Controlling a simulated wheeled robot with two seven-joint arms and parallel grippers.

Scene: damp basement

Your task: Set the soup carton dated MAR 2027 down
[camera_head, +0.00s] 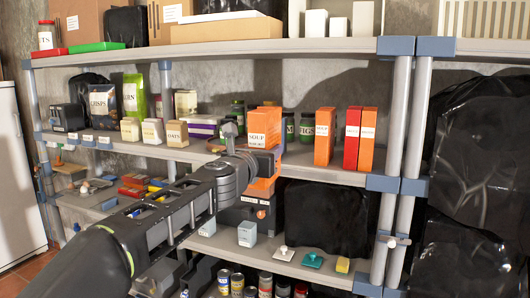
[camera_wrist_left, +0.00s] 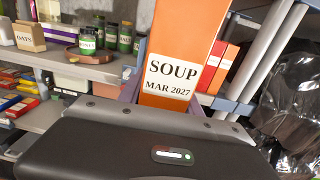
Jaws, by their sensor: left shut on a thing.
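The orange soup carton (camera_head: 264,120) is upright in my left gripper. In the left wrist view the carton (camera_wrist_left: 188,35) carries a label reading SOUP MAR 2027. My left gripper (camera_head: 268,160) is shut on it, at the height of the middle shelf (camera_head: 300,169). The carton overlaps that shelf's front edge in the head view; I cannot tell whether it touches anything. Another orange soup carton (camera_head: 324,140) stands to its right on the shelf. Further right are a red carton (camera_head: 352,140) and an orange carton (camera_head: 368,142). My right gripper is out of view.
Green jars (camera_head: 306,128) stand behind the cartons. Packets and an oats box (camera_head: 177,134) stand to the left. A shelf post (camera_head: 396,120) rises at the right. The lower shelf (camera_head: 300,263) holds small boxes (camera_head: 247,234) and a black bag.

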